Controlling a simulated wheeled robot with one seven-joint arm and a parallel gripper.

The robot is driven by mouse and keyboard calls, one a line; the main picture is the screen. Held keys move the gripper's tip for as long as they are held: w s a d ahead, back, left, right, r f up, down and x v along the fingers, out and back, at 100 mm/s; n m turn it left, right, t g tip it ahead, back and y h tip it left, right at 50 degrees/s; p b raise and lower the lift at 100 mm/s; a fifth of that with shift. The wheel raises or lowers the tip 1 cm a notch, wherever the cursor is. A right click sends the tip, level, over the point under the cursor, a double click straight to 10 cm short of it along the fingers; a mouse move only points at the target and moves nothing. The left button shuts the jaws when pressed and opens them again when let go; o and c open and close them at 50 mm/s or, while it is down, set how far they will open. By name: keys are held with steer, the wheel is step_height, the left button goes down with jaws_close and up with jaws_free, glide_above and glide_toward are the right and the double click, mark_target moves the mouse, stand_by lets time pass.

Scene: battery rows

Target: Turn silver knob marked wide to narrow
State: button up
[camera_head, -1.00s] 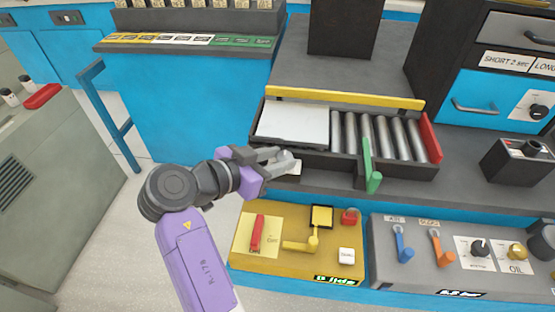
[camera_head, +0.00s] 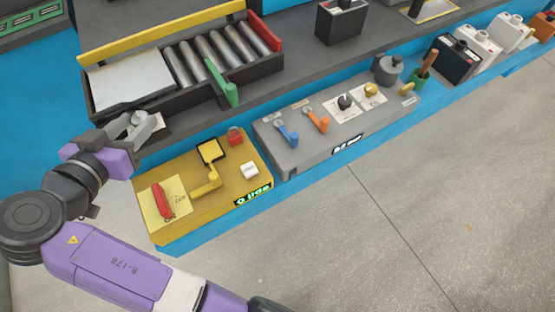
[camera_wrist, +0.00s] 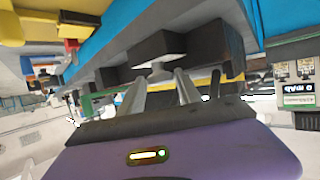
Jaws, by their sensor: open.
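No silver knob with a readable wide or narrow mark shows in either view. On the grey control panel (camera_head: 296,158) in the head view are a black knob (camera_head: 345,102) and a brass knob (camera_head: 371,90), each on a white card too small to read. A large dark grey knob (camera_head: 388,72) stands at the panel's far right end. My gripper (camera_head: 148,128) is open at the left, by the front edge of the roller tray (camera_head: 184,112), well left of these knobs.
A yellow control box (camera_head: 225,212) with a red switch (camera_head: 162,201) and yellow lever (camera_head: 207,185) lies below my gripper. Blue (camera_head: 288,134) and orange (camera_head: 318,121) levers stick up left of the knobs, and a green lever (camera_head: 224,88) on the tray. The floor in front is clear.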

steer(key=p, duration=0.1)
steer(key=n+y+p, duration=0.1)
steer(key=shift+d+r+y+p, duration=0.15)
steer(key=shift+r+y+p, duration=0.15)
steer(key=shift+r+p, duration=0.1)
steer(key=n+y+p, duration=0.1)
steer(key=p, duration=0.1)
steer(key=n+y+p, duration=0.1)
steer(key=p, duration=0.1)
steer(key=shift+d+n+y, duration=0.2)
steer(key=shift+n+y, duration=0.1)
steer(key=n+y+p, duration=0.1)
steer(key=p, duration=0.1)
steer(key=n+g+y+p, duration=0.1)
steer(key=p, duration=0.2)
steer(key=n+g+y+p, duration=0.1)
steer(key=y+p, duration=0.1)
steer(key=shift+w+d+n+p, duration=0.2)
steer(key=shift+d+n+p, duration=0.1)
steer(key=shift+d+n, duration=0.1)
steer(key=shift+d+f+n+y+p, duration=0.1)
steer(key=shift+f+n+y+p, duration=0.05)
steer(key=shift+n+y+p, duration=0.45)
steer(key=shift+w+f+n+g+y, duration=0.15)
steer(key=shift+f+n+g+y, duration=0.05)
steer(key=shift+n+g+y, duration=0.35)
steer(key=shift+d+f+n+g+y, duration=0.1)
steer(key=shift+n+g+y, duration=0.35)
steer(key=shift+g, duration=0.1)
